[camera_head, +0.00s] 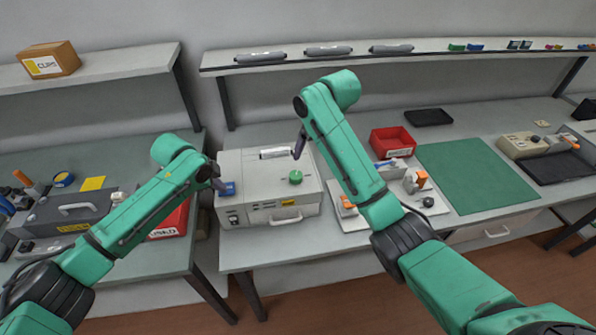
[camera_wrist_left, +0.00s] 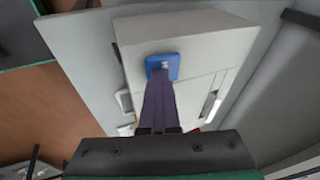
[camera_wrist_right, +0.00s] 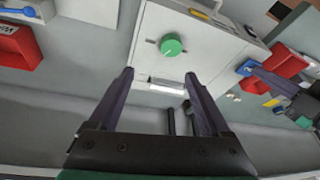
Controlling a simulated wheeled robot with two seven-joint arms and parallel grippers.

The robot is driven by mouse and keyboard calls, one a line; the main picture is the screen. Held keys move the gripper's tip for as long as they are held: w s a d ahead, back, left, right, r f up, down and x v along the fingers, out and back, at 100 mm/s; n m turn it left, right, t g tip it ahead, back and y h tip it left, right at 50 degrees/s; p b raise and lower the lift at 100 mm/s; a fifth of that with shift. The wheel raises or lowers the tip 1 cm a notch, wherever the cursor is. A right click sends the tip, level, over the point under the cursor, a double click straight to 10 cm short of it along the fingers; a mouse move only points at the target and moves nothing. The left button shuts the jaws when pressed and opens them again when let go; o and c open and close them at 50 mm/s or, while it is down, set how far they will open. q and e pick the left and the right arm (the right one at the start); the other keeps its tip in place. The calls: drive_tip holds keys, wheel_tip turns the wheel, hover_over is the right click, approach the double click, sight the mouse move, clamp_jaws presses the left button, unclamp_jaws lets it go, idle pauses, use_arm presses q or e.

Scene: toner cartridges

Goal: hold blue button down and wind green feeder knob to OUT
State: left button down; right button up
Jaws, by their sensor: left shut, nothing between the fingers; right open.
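The grey printer-like box (camera_head: 262,187) stands on the middle bench. Its blue button (camera_head: 227,189) is on the left of the box, and the green feeder knob (camera_head: 295,177) is on its top at the right. My left gripper (camera_head: 219,185) is shut and empty, with its tips at the blue button (camera_wrist_left: 162,68); the tips appear to meet the button, but how far it is pressed cannot be told. My right gripper (camera_head: 299,153) is open above the back of the box. In the right wrist view the green knob (camera_wrist_right: 171,45) lies ahead of the open fingers (camera_wrist_right: 160,82), apart from them.
A white tray of parts (camera_head: 350,216), a red bin (camera_head: 392,142) and a green mat (camera_head: 462,172) are to the right. Another red bin (camera_head: 171,222) is at the left.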

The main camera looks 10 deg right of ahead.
sight(296, 176)
use_arm(q)
drive_tip(key=shift+s+f, duration=0.2)
drive_tip(key=shift+f, duration=0.15)
use_arm(e)
drive_tip(key=a+f+n, duration=0.1)
drive_tip(key=f, duration=0.2)
drive_tip(key=w+a+f+n, duration=0.1)
drive_tip(key=f, duration=0.3)
drive_tip(key=w+a+f+n, duration=0.1)
drive_tip(key=f, duration=0.2)
drive_tip(key=shift+a+f+n+y, duration=0.15)
drive_tip(key=shift+f+n+y, duration=0.2)
drive_tip(key=shift+n+y, duration=0.05)
clamp_jaws()
